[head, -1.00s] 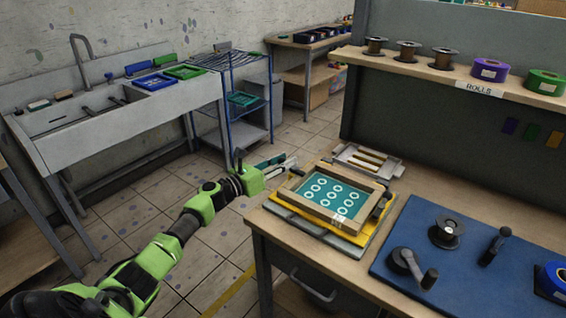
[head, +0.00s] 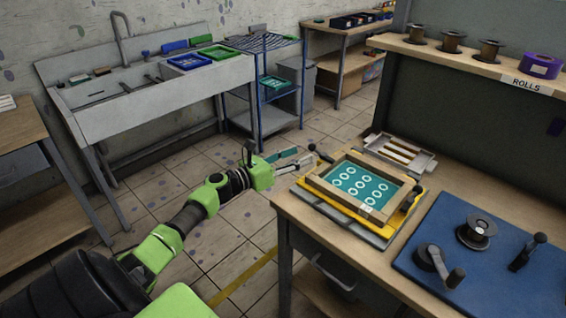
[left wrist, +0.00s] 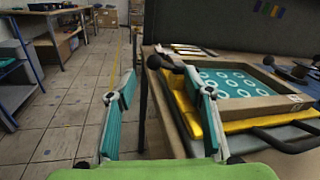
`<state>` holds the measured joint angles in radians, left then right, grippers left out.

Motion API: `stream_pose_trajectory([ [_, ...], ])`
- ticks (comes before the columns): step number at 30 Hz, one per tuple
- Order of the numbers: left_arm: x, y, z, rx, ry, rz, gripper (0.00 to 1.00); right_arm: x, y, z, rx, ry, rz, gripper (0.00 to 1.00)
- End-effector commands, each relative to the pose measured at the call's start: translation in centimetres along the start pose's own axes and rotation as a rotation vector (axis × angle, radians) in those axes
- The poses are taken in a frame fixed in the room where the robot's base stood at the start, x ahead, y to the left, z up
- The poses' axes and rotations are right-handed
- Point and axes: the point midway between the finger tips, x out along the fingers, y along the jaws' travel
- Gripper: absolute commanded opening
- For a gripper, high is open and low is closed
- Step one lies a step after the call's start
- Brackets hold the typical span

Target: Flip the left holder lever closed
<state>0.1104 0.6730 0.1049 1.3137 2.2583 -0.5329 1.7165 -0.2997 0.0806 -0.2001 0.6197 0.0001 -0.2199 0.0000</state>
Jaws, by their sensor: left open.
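The printing frame (head: 322,191), a wooden frame around a teal screen with white rings, lies on a yellow base on the table. The left holder lever (head: 312,147), with a black ball knob, sticks out from the frame's back left corner. Its knob also shows in the left wrist view (left wrist: 157,62). A second black lever (head: 418,188) stands at the frame's right side. My left gripper (head: 302,161) is open and empty beside the left lever. In the left wrist view its fingers (left wrist: 160,76) stand apart, with the knob appearing between them; contact cannot be told. My right gripper is out of view.
A tray with light bars (head: 408,151) lies behind the frame. A blue mat (head: 480,285) with a spool and crank is to the right. The sink (head: 150,100) and blue rack (head: 270,85) stand at the back left. Floor left of the table is clear.

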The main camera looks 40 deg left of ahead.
Motion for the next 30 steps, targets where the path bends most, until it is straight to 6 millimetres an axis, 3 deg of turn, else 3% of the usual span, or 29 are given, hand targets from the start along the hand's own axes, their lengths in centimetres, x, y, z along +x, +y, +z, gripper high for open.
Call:
stream_pose_trajectory([
  [6, -3.4, -0.1, -0.1, 0.0, 0.002, 0.0, 0.47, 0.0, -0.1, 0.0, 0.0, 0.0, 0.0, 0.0],
  [12, -5.1, -0.1, -0.1, 0.0, 0.001, -0.001, 0.47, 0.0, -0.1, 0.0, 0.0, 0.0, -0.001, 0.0],
  [30, -5.4, -0.1, 0.0, 0.001, 0.001, -0.001, 0.47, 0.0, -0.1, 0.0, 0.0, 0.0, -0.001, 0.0],
])
